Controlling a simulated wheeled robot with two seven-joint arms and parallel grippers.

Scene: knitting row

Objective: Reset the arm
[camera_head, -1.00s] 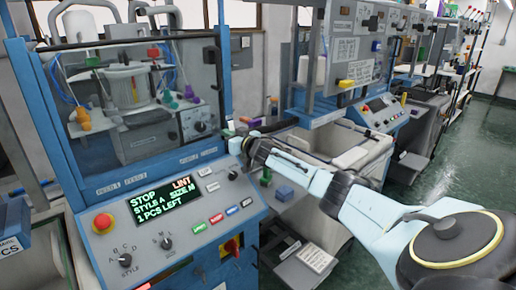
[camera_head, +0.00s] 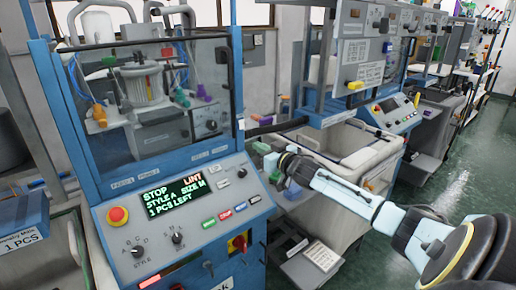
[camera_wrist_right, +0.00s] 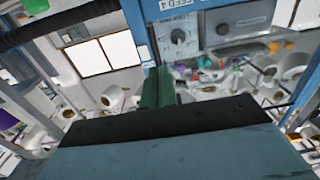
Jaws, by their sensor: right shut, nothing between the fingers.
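My right arm comes in from the right in the head view. Its gripper (camera_head: 283,167) is at the right side of the blue control panel (camera_head: 180,215), apart from the buttons. In the right wrist view the green fingers (camera_wrist_right: 158,88) are together with nothing between them. The panel's screen (camera_head: 173,196) reads STOP, LINT, STYLE A, SIZE M, 1 PCS LEFT. My left gripper is not in view.
A knitting machine behind a clear window (camera_head: 150,100) stands above the panel. A red stop button (camera_head: 117,215) sits at the panel's left. A pale bin (camera_head: 345,145) and a second machine (camera_head: 393,112) stand to the right. Green floor (camera_head: 455,180) is open at far right.

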